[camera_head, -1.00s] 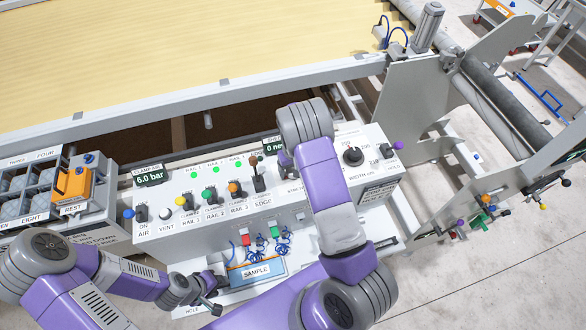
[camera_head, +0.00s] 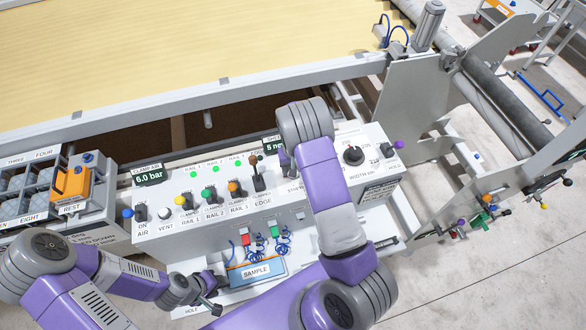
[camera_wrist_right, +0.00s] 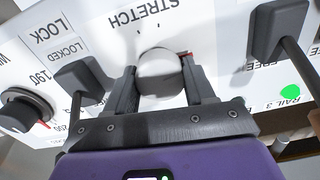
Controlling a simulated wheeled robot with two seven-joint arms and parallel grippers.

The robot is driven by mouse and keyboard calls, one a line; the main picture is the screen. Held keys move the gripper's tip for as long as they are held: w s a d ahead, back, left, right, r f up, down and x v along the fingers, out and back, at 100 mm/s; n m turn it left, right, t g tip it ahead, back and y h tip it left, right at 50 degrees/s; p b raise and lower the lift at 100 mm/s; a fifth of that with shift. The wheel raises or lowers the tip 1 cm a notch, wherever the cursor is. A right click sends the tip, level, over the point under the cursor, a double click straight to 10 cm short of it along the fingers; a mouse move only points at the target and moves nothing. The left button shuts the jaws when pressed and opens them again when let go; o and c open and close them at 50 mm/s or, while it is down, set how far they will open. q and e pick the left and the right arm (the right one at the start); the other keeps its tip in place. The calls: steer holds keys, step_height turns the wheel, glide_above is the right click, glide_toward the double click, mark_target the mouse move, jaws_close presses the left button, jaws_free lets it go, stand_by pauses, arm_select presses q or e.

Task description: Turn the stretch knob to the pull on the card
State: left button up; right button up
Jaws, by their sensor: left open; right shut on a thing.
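The stretch knob (camera_wrist_right: 158,72), pale and round under the word STRETCH, sits between the two dark fingers of my right gripper (camera_wrist_right: 162,84) in the right wrist view. My right gripper is shut on it. In the head view my right arm hides the knob. A small dark display (camera_head: 273,147) beside that arm shows a 5, the rest covered. I cannot make out a card with a pull value.
The console (camera_head: 180,240) carries the air, rail and edge levers (camera_head: 257,180). Right of my arm are a black width knob (camera_head: 354,155) and a lock lever (camera_head: 387,150). In the wrist view, levers stand on both sides of my gripper. The blue SAMPLE tray (camera_head: 236,273) is below.

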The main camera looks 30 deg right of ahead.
steer(key=m, duration=0.3)
steer(key=shift+b, duration=0.35)
steer(key=shift+m, duration=2)
steer(key=o, duration=1)
steer(key=shift+r, duration=0.1)
step_height(320, 180, up, 8)
steer(key=shift+f, duration=0.25)
